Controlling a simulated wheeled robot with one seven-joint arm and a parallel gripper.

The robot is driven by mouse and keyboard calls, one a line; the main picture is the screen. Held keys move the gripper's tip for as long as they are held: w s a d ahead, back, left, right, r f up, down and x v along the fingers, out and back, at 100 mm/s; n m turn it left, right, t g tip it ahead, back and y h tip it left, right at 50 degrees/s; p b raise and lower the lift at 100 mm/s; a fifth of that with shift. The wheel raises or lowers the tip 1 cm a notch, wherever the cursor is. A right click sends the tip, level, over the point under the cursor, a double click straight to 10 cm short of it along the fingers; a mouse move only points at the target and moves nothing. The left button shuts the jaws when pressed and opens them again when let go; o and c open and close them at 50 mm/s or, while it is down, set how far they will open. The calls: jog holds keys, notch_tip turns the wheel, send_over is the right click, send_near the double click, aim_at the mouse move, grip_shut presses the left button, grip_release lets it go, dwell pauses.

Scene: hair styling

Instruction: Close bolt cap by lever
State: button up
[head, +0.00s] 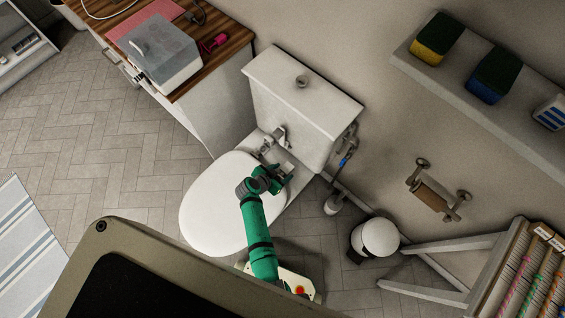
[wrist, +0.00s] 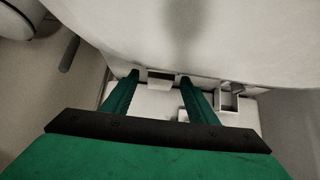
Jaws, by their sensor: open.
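The white toilet has its lid (head: 215,205) down over the bowl, and a hinge fixture with what look like bolt caps (head: 274,141) sits between lid and tank. My gripper (head: 283,177) is at the rear of the lid, near the hinge on the side closer to my arm. In the wrist view my two green fingers (wrist: 159,79) are apart, with a small pale block (wrist: 159,85) visible between their tips. A square, hollow, open-looking bolt cap (wrist: 230,97) stands just right of the right finger. I cannot tell whether the fingers touch anything; the lever is not clearly distinguishable.
The toilet tank (head: 303,105) rises behind the hinges. A wooden counter (head: 222,52) with a grey box (head: 160,55) is at the upper left. A white round bin (head: 380,238) and a toilet paper holder (head: 432,192) are to the right. Tiled floor lies open at left.

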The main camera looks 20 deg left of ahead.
jog(key=v, duration=1)
jog(key=shift+s+d+r, duration=0.1)
